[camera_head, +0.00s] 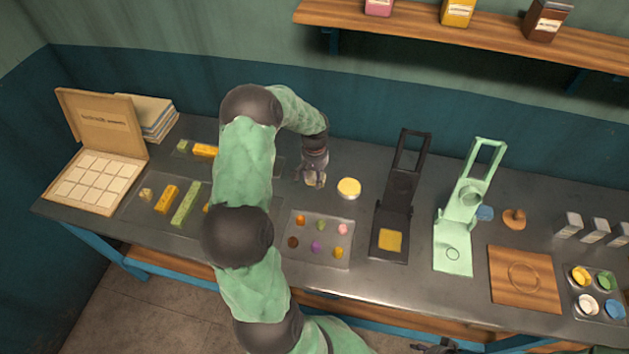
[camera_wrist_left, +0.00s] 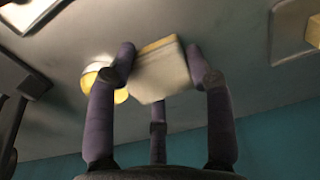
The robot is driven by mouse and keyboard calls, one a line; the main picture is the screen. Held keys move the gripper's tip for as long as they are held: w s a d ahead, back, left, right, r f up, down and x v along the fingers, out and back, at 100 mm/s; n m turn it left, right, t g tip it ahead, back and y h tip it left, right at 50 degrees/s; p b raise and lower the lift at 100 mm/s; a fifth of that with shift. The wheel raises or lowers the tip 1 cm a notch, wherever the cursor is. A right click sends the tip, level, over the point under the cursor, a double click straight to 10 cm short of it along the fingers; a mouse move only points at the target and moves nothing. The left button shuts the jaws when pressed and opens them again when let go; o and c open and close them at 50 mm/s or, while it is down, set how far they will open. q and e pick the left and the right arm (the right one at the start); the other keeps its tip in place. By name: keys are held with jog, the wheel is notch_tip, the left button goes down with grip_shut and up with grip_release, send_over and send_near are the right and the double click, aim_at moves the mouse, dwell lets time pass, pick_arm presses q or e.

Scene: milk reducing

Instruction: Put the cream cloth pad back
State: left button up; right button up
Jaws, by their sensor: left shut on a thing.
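My left gripper (camera_head: 314,181) reaches over the back middle of the metal table. It is shut on the cream cloth pad (camera_wrist_left: 163,76), a pale block with a tan edge. In the head view only a small part of the pad shows under the fingers. A round tin (camera_head: 349,188) with a pale yellow top stands just right of the gripper, and it also shows beside the left finger in the wrist view (camera_wrist_left: 92,80). I cannot tell whether the pad touches the table. Only a dark piece, perhaps of my right gripper (camera_head: 435,347), shows at the bottom edge.
A tray of small coloured pieces (camera_head: 293,257) lies in front. A dark hinged press (camera_head: 396,205) with a yellow square and a green press (camera_head: 453,230) stand to the right. An open box (camera_head: 133,140) is far left. My left arm hides part of the left trays.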

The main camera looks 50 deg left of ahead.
aim_at(314, 175)
pick_arm(q)
jog(key=shift+w+a+f, duration=0.4)
jog(key=shift+a+f, duration=0.05)
jog(key=shift+f, duration=0.25)
jog(key=shift+w+a+f, duration=0.35)
jog(key=shift+a+f, duration=0.05)
jog(key=shift+f, duration=1.7)
jog(key=shift+f+b, duration=0.15)
jog(key=shift+b, duration=0.2)
jog(key=o, duration=1.1)
notch_tip(314, 175, up, 12)
jog(key=shift+r+p, duration=0.2)
jog(key=shift+p, duration=0.4)
